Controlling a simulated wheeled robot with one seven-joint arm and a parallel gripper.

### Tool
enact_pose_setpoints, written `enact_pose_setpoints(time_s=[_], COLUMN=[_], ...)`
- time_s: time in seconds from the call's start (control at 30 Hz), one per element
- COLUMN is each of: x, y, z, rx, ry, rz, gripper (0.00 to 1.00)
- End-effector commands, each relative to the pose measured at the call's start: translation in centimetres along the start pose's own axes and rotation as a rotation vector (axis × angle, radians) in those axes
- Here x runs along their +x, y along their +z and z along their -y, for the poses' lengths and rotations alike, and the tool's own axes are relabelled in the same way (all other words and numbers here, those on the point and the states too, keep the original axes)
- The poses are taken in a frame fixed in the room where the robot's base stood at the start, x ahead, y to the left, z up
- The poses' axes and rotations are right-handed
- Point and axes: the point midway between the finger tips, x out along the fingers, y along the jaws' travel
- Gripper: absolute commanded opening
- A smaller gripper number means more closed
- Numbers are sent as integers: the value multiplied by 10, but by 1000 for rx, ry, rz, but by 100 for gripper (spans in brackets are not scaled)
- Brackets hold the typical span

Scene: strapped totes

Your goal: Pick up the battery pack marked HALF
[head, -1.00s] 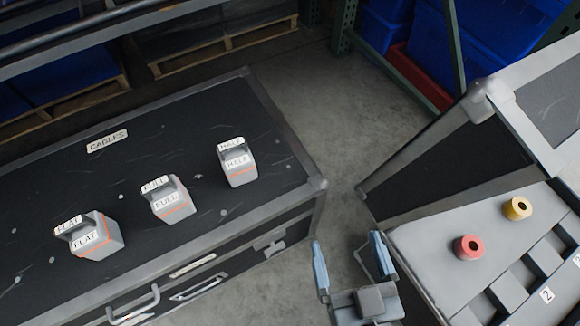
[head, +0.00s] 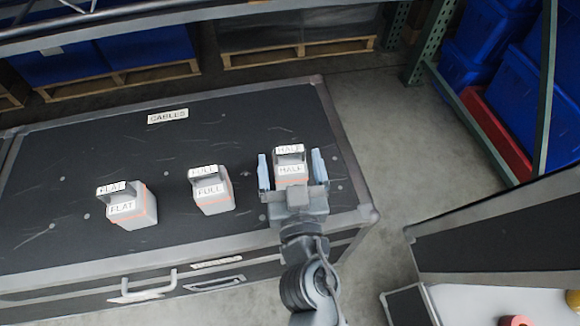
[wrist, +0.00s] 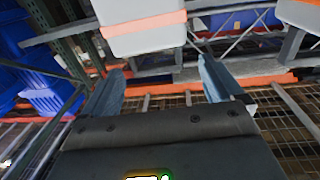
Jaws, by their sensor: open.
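The battery pack marked HALF (head: 291,179) stands upright on the dark case lid, a grey block with an orange band and a handle on top. My gripper (head: 291,163) is open, with one blue finger on each side of this pack in the head view. Its palm hides the pack's lower part. In the wrist view a grey block with an orange band (wrist: 143,38) shows just above and beyond my open fingertips (wrist: 162,66). I see no contact between fingers and pack. The packs marked FULL (head: 213,195) and FLAT (head: 134,211) stand to the left.
The strapped case (head: 75,160) carries a CABLES label (head: 168,116) at its back. Another pack's edge (wrist: 300,14) shows at upper right in the wrist view. Shelving with blue totes (head: 470,60) stands behind. A second case (head: 490,240) is at right.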

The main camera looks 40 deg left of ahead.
Motion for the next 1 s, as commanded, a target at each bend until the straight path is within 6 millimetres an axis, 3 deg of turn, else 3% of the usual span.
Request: enact_pose_setpoints(time_s=[0.2,0.53,1.0], x=[30,34,34], y=[0,1,1], z=[-3,-3,-3], rx=[0,0,0], ry=[0,1,1], rz=[-1,0,0], gripper=[94,93,48])
